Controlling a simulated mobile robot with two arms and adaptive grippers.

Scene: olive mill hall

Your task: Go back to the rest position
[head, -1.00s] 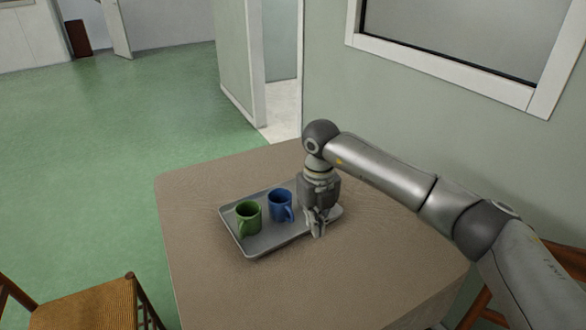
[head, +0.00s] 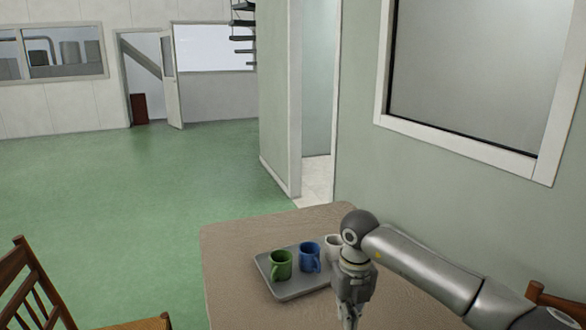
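My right gripper (head: 348,312) hangs pointing down in front of the tray's right end, near the bottom of the head view. Its fingers show small and at an angle, so I cannot tell whether they are open or shut. A grey tray (head: 292,292) lies on the table. On it stand a green mug (head: 281,265) at the left, a blue mug (head: 309,257) in the middle and a white mug (head: 332,244) at the right. The white mug is partly hidden behind my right wrist. My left gripper is not in view.
The brown table (head: 232,262) is bare left of the tray. A wooden chair (head: 35,290) stands at the lower left, and part of another (head: 555,300) at the right. A wall with a window (head: 470,80) rises behind my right arm. Green floor (head: 150,190) lies open to the left.

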